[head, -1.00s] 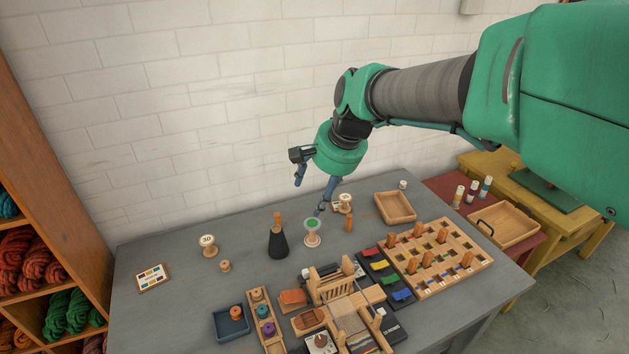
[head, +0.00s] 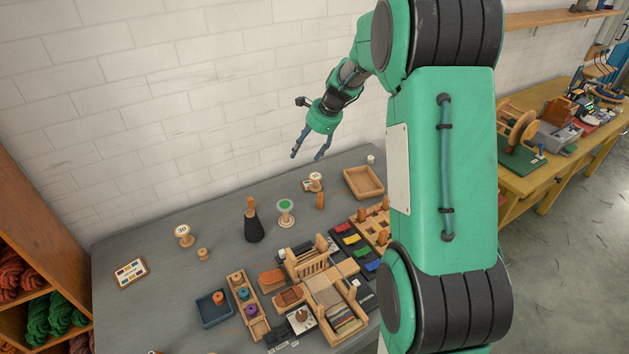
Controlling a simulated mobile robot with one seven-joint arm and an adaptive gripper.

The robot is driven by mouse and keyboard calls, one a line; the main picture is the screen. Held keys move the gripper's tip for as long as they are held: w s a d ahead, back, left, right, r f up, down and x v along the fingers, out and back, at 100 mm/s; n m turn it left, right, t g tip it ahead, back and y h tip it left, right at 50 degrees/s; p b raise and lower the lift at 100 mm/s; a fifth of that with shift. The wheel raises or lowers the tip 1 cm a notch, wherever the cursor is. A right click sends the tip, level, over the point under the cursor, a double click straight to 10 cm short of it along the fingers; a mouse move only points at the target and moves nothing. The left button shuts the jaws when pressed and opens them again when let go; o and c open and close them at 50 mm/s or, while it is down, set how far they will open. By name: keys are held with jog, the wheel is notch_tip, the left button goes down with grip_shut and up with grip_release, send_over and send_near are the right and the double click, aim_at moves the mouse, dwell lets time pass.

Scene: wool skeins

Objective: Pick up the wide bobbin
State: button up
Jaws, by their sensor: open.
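Several bobbins stand on the grey table, and I cannot tell for certain which is the wide one. A bobbin with a broad pale top and green centre (head: 286,206) stands upright behind the loom. A wooden bobbin with a white top marked 30 (head: 183,231) stands at the left. Another pale-topped bobbin (head: 316,178) stands farther back, beside a small card. My gripper (head: 305,157) is open and empty, fingers pointing down. In the picture it hangs above the green-centred and back bobbins, apart from both.
A dark cone (head: 253,227) stands just left of the green-centred bobbin, and an orange peg (head: 320,201) to its right. A small loom (head: 323,285) fills the front. A wooden tray (head: 363,182) sits at the back right. My arm hides the table's right part.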

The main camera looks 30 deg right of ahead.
jog(key=w+d+f+m+p, duration=0.2)
jog(key=w+d+f+m, duration=0.25)
jog(key=d+f, duration=0.35)
jog(key=m, duration=0.4)
send_near(317, 176)
jog(key=s+d+r, duration=0.1)
jog(key=shift+s+n+t+y+p, duration=0.2)
jog(key=shift+n+t+y+p, duration=0.1)
jog(key=shift+p, duration=0.1)
jog(key=shift+b+x, duration=0.65)
jog(key=shift+x, duration=3.6)
jog(key=shift+b+x, duration=0.6)
jog(key=shift+x, duration=2)
